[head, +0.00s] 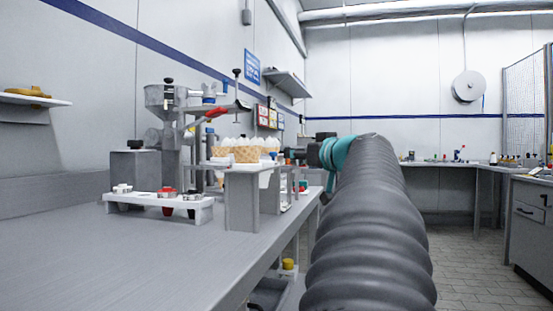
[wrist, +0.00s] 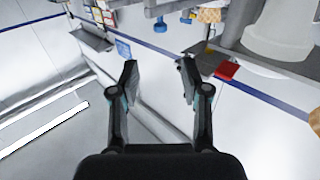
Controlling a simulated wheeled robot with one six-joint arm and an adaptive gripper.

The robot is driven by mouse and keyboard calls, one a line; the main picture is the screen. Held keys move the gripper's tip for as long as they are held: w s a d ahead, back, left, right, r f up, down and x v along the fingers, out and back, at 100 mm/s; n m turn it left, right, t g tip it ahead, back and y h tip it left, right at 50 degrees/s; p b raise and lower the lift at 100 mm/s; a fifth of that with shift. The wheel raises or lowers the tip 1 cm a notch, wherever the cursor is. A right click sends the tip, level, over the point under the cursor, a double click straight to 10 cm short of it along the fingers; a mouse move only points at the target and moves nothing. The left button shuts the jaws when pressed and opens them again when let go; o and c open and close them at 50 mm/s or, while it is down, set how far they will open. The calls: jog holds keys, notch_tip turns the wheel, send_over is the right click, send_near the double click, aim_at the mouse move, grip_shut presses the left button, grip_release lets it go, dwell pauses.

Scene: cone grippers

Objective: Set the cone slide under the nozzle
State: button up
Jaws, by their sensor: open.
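The dispensing machine (head: 168,125), with a grey hopper on top, stands on the bench in the head view. Its nozzle cannot be told apart from the other fittings. Cones with white tops (head: 246,150) stand close together in front of and right of the machine, near a grey stand (head: 241,198). I cannot tell which part is the cone slide. My gripper (wrist: 157,72) is open, with nothing between its fingers in the wrist view. An orange checkered piece (wrist: 208,15) shows at the wrist view's top.
A red block (wrist: 228,71) and a blue knob (wrist: 160,26) show in the wrist view. The bench (head: 120,255) is clear in front. A wall shelf (head: 35,100) is at left.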

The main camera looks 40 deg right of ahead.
jog(key=x, duration=1.3)
jog(key=shift+a, duration=0.1)
grip_shut()
